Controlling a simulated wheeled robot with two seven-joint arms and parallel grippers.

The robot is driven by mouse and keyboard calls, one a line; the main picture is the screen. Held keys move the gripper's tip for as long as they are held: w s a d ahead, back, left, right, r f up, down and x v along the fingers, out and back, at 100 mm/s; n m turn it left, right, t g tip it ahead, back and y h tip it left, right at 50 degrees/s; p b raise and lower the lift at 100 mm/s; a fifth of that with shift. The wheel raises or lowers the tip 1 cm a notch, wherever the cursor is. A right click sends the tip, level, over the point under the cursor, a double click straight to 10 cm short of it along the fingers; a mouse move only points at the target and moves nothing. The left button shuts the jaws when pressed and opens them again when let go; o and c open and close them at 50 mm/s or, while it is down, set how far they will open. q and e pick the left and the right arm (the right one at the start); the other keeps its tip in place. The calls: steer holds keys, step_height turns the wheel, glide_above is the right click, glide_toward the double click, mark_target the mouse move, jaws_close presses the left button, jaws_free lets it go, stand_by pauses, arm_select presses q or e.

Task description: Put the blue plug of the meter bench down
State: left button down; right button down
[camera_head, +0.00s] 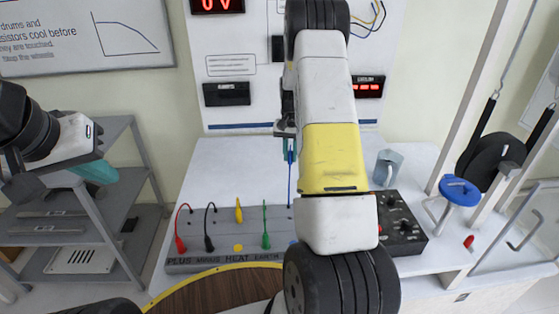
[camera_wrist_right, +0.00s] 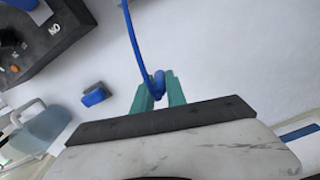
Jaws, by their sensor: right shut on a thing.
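The blue plug (camera_wrist_right: 159,84) is between the teal fingertips of my right gripper (camera_wrist_right: 158,92), which is shut on it. Its blue cable (camera_wrist_right: 132,35) runs up out of the right wrist view. In the head view my right gripper (camera_head: 289,148) is over the white bench top (camera_head: 235,165), behind the grey socket strip; the blue cable (camera_head: 290,185) runs from it down to the strip. The fingertips are small and partly hidden by my arm there. I cannot tell whether the plug touches the bench top. My left gripper (camera_head: 97,172) is off the bench at the left; its opening is unclear.
The grey strip (camera_head: 222,243) carries red (camera_head: 180,244), black (camera_head: 208,243), yellow (camera_head: 239,214) and green (camera_head: 266,240) plugs. A black control box (camera_head: 401,222), a grey mug (camera_head: 387,167) and a blue-topped stand (camera_head: 460,190) are at right. A small blue block (camera_wrist_right: 96,95) lies near the plug.

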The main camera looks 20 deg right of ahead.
step_height(320, 180, down, 8)
steer(key=shift+f, duration=0.25)
steer(key=c, duration=1.3)
jaws_free()
steer(key=shift+f, duration=0.15)
steer(key=shift+c, duration=0.2)
